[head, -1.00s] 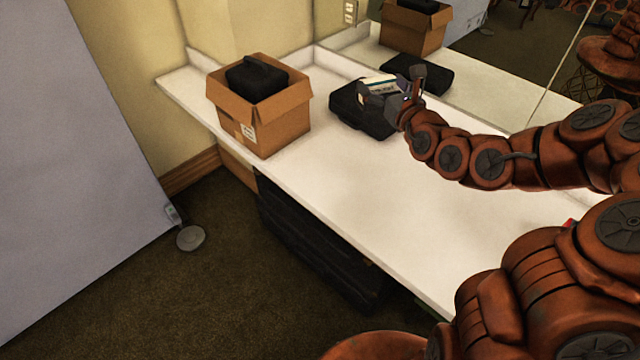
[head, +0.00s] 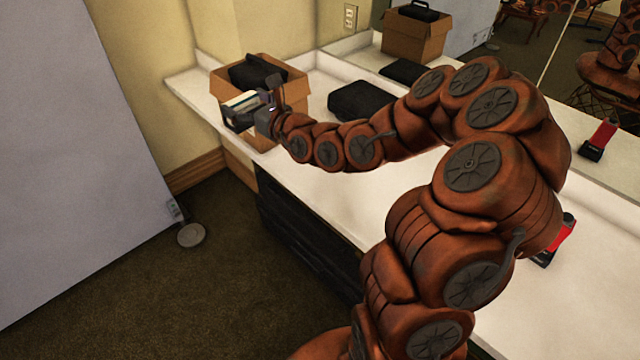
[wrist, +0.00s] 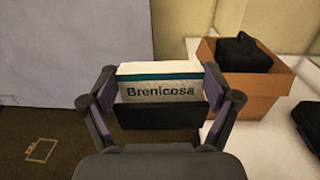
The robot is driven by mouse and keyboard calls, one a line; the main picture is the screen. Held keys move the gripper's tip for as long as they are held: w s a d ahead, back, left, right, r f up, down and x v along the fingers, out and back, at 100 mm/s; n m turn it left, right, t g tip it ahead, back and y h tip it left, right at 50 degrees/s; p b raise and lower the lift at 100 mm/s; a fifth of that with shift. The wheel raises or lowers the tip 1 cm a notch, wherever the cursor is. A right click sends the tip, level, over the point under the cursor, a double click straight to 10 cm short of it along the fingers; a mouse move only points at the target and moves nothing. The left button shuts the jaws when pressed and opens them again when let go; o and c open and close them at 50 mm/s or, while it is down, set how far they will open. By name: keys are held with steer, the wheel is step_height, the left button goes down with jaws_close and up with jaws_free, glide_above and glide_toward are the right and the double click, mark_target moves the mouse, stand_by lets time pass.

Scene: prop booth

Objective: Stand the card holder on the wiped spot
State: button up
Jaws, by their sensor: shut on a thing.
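The card holder (wrist: 160,117) is a dark holder with pale cards marked "Brenicosa" and a teal stripe. It shows upright in the wrist view, between the fingers of my gripper (wrist: 160,98). In the head view my gripper (head: 262,106) is shut on the card holder (head: 236,121), in front of the open cardboard box at the counter's left end. The white counter (head: 310,195) runs along the wall. I cannot make out a wiped spot on it.
The cardboard box (head: 292,92) holds a black case (head: 256,70). Another black case (head: 360,101) lies on the counter to its right. A red and black object (head: 560,238) is partly hidden behind my arm. A mirror lines the back. The counter's middle front looks bare.

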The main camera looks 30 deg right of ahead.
steer(key=s+d+f+b, duration=0.4)
steer(key=d+f+b, duration=0.2)
steer(key=f+b, duration=0.3)
steer(key=s+d+f+h+b, duration=0.1)
steer(key=s+d+f+b, duration=0.3)
steer(key=d+f+b, duration=0.5)
steer(key=s+d+f+b, duration=0.4)
steer(key=f+b, duration=0.3)
steer(key=f, duration=0.4)
steer(key=shift+m, duration=0.4)
steer(key=w+d, duration=0.2)
steer(key=w, duration=0.2)
steer(key=w+d+p, duration=0.1)
steer(key=w+d, duration=0.1)
steer(key=w, duration=0.3)
steer(key=w+d+f, duration=0.1)
steer(key=w+d, duration=0.2)
steer(key=w, duration=0.2)
steer(key=shift+w, duration=0.25)
steer(key=shift+f, duration=1.8)
steer(key=shift+f, duration=0.15)
steer(key=o, duration=1)
steer(key=shift+r, duration=0.2)
steer(key=v, duration=1.2)
steer(key=shift+a+f, duration=0.1)
steer(key=shift+f, duration=0.1)
